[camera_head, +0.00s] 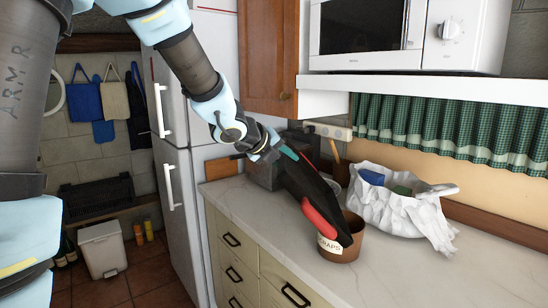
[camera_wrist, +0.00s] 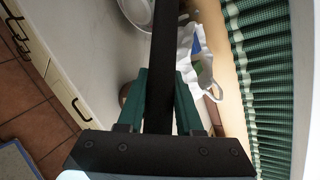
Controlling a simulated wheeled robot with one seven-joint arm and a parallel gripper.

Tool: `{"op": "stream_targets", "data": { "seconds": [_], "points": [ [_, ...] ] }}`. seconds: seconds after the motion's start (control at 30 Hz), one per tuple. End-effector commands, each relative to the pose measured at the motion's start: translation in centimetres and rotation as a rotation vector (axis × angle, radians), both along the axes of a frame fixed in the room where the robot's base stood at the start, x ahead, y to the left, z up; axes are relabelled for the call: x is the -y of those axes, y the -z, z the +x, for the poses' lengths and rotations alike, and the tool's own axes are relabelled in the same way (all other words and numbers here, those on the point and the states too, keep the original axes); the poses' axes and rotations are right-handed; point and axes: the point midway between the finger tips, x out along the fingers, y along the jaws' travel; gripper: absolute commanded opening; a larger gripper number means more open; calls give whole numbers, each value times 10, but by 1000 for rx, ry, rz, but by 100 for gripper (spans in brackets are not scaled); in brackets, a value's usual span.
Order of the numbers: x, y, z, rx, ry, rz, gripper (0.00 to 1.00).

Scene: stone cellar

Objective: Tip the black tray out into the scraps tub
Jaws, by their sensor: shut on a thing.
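The black tray (camera_head: 312,188) hangs steeply tilted over the counter, its lower end at the mouth of the brown scraps tub (camera_head: 340,252). My gripper (camera_head: 284,152) is shut on the tray's upper end. In the wrist view, my green fingers (camera_wrist: 163,100) clamp the tray's dark edge (camera_wrist: 163,50) between them. A long red thing (camera_head: 320,218) shows along the tray's lower left side, just above the tub's rim. I cannot tell whether it lies on the tray or is part of it. The tub stands upright, its label partly readable; its inside is mostly hidden.
A crumpled white bag (camera_head: 400,205) with blue and green things in it stands right of the tub. A grey appliance (camera_head: 265,172) stands behind the tray. A shelf with a microwave (camera_head: 405,35) overhangs the back. The front right counter (camera_head: 440,275) is clear.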

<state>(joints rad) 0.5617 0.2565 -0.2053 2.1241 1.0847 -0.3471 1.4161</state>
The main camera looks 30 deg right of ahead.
Motion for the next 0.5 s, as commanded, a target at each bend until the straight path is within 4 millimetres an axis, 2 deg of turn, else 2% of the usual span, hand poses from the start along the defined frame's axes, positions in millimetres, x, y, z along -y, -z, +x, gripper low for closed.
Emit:
{"op": "stream_targets", "data": {
  "seconds": [0.17,0.5],
  "points": [
    [-8,15,5,-32,-4,-57,0],
    [-33,61,19,-148,-4,-256,0]
  ]
}}
